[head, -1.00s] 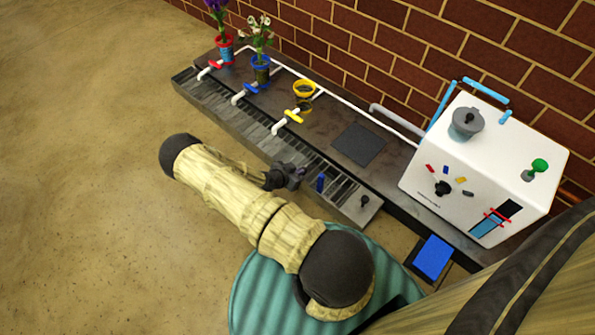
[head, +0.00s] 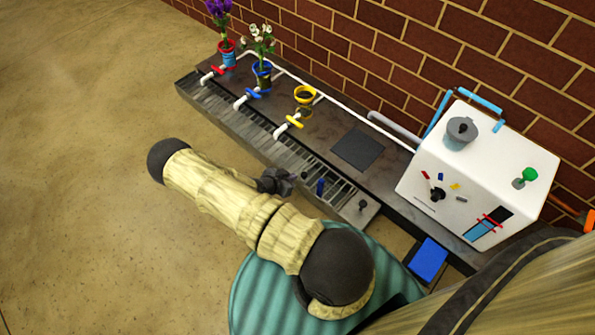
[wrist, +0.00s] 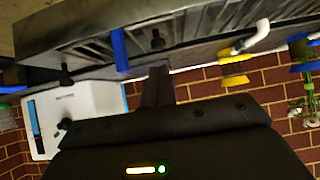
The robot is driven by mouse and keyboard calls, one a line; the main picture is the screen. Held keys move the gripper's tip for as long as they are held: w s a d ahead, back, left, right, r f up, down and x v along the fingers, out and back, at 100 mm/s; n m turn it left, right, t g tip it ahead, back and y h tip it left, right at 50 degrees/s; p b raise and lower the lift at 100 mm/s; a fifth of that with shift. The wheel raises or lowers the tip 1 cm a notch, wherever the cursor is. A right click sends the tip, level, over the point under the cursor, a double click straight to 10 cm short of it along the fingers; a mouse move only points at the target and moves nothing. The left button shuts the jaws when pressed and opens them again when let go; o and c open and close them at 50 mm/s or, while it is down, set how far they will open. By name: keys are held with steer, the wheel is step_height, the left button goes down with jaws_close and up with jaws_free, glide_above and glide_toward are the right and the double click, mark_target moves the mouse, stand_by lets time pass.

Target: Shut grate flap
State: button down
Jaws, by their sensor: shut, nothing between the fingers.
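The grey slatted grate (head: 225,112) runs along the front of the bench. A blue upright handle (head: 320,187) stands at its right part, and it also shows in the wrist view (wrist: 119,50). I cannot tell clearly whether the flap there is raised or flat. My gripper (head: 290,182) is shut and empty, just left of the blue handle in the head view. In the wrist view my gripper's dark fingers (wrist: 158,70) point at the grate's edge, apart from the handle. A dark knob (head: 362,206) sits on the plate at the grate's right end.
Red (head: 217,70), blue (head: 250,93) and yellow taps (head: 294,122) line the bench behind the grate. Potted flowers (head: 262,72) stand at the back left. A white box (head: 470,170) with a dial stands right, with a blue pedal (head: 428,260) below. Open floor lies left.

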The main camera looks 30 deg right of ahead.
steer(key=s+a+r+p, duration=0.1)
steer(key=a, duration=0.5)
steer(key=shift+s, duration=0.25)
steer(key=shift+r, duration=0.1)
